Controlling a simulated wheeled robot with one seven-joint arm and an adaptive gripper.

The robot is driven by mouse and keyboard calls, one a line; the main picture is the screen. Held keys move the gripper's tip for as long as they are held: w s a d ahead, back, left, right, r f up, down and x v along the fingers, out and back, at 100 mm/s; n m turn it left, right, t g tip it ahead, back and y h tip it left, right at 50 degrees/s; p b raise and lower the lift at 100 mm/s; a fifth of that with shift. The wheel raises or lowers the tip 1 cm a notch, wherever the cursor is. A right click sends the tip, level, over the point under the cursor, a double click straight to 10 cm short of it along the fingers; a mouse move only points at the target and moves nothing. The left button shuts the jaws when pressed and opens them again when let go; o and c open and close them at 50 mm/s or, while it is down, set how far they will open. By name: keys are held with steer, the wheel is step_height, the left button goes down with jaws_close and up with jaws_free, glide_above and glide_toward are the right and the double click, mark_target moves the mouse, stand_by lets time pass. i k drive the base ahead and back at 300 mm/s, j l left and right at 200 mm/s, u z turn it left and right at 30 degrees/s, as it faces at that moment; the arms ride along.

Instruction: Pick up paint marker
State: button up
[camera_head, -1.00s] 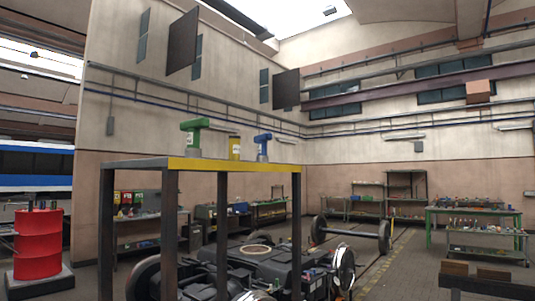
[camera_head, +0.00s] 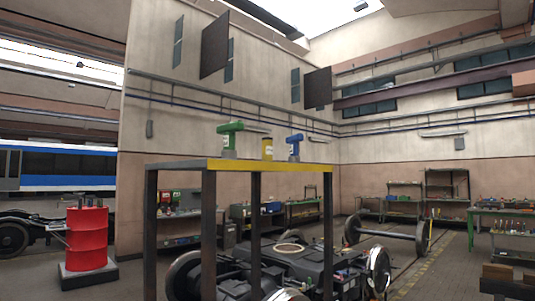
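I cannot make out a paint marker for certain in the head view. A high, narrow stand with a yellow front edge (camera_head: 268,165) is in the middle. Small coloured items too small to name lie on the black bogie frame (camera_head: 330,262) and on the benches behind. My gripper is not in view.
A red drum (camera_head: 87,240) stands on a dark base at left. Wheelsets and the bogie fill the floor behind the stand. A green table (camera_head: 500,213) and shelves (camera_head: 446,192) with small items stand at right. Open floor shows at left front and right.

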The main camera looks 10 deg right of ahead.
mark_target(266, 142)
steer(key=i+j+u, duration=0.1)
steer(key=j, duration=0.35)
steer(key=i+j+u, duration=0.15)
steer(key=i+j, duration=0.15)
steer(key=i+j+u, duration=0.1)
steer(key=j, duration=0.4)
steer(key=i, duration=0.1)
